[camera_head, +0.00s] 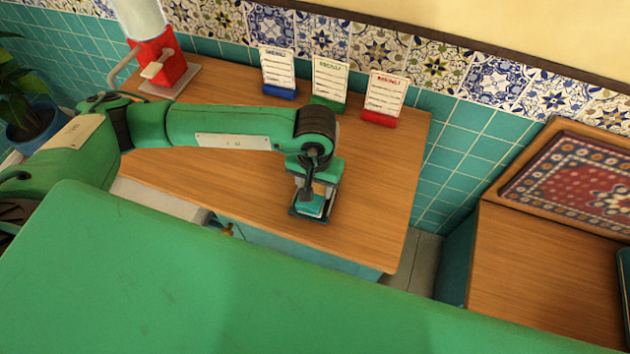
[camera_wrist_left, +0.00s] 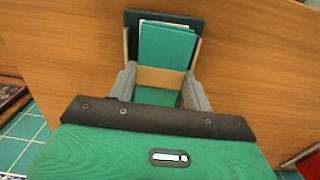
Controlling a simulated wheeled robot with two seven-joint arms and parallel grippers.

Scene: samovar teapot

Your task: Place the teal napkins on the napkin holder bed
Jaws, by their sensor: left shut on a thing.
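The teal napkins (camera_wrist_left: 165,48) are a flat stack with a tan band (camera_wrist_left: 160,78) around it. In the left wrist view they lie over the dark napkin holder bed (camera_wrist_left: 135,17), which has thin wooden sides. My left gripper (camera_wrist_left: 160,85) is shut on the napkin stack, with one grey finger at each side near the band. In the head view my left gripper (camera_head: 318,190) points down over the counter, with the napkins (camera_head: 309,207) and the holder's dark edge (camera_head: 325,218) below it. I cannot tell whether the stack touches the bed. My right gripper is not in view.
The wooden counter (camera_head: 380,190) is clear around the holder. Blue, green and red card stands (camera_head: 378,118) line its back edge. A red dispenser (camera_head: 165,65) stands at the back left. A second wooden counter (camera_head: 530,265) with a framed patterned panel (camera_head: 575,180) is at the right.

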